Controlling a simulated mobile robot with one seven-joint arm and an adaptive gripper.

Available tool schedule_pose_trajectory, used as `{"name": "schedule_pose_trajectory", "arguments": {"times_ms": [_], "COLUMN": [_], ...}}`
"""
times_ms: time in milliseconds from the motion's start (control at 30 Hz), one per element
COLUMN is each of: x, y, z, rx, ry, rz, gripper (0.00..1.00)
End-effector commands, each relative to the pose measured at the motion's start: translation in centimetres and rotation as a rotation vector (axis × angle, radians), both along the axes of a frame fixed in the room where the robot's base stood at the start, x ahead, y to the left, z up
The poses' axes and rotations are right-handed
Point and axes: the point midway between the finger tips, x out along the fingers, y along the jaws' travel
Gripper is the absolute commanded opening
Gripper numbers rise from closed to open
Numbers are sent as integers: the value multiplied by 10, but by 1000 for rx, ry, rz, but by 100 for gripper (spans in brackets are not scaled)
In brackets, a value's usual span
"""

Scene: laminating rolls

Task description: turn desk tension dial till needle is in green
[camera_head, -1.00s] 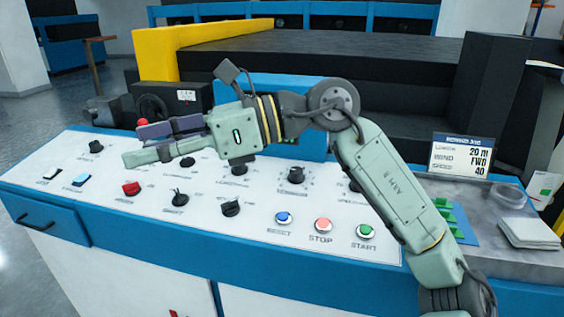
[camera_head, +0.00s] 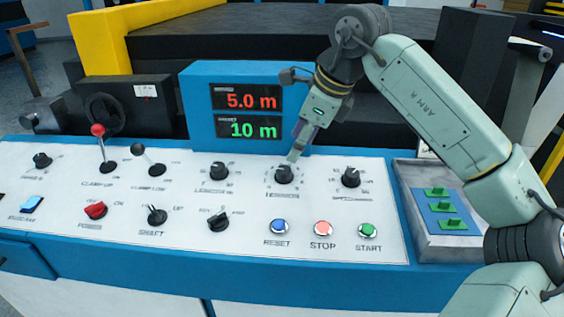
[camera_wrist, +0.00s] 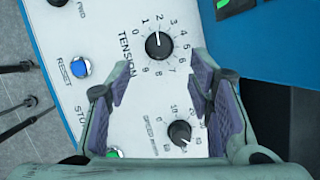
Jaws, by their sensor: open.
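The tension dial (camera_head: 283,174) is a black knob on the white desk panel, below the display box. In the wrist view the same tension dial (camera_wrist: 159,46) has a ring of numbers and the word TENSION beside it. Its white mark points toward the top of the picture, near the low numbers. My gripper (camera_head: 297,150) hangs tilted down just above and behind the dial. In the wrist view my gripper (camera_wrist: 152,80) has its fingers wide apart with nothing between the tips, and the dial lies beyond them. No needle or green zone can be made out.
The speed dial (camera_head: 351,177) sits right of the tension dial, and the length dial (camera_head: 218,170) left. Reset (camera_head: 278,226), stop (camera_head: 323,228) and start (camera_head: 368,230) buttons are in front. The blue display box (camera_head: 200,105) stands close behind. A grey tray (camera_head: 408,190) is at right.

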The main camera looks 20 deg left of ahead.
Motion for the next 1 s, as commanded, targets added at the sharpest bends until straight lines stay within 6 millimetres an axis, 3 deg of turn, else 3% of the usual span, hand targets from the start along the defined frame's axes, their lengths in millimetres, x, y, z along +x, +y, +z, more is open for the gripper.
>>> {"name": "schedule_pose_trajectory", "arguments": {"times_ms": [300, 500, 867, 1000], "x": [7, 10, 11, 11], "y": [24, 32, 34, 34], "z": [-53, -73, -78, -78], "rx": [2, 3, 3, 3], "ry": [4, 3, 2, 2], "rz": [3, 3, 2, 2], "gripper": [48, 48, 47, 38]}}
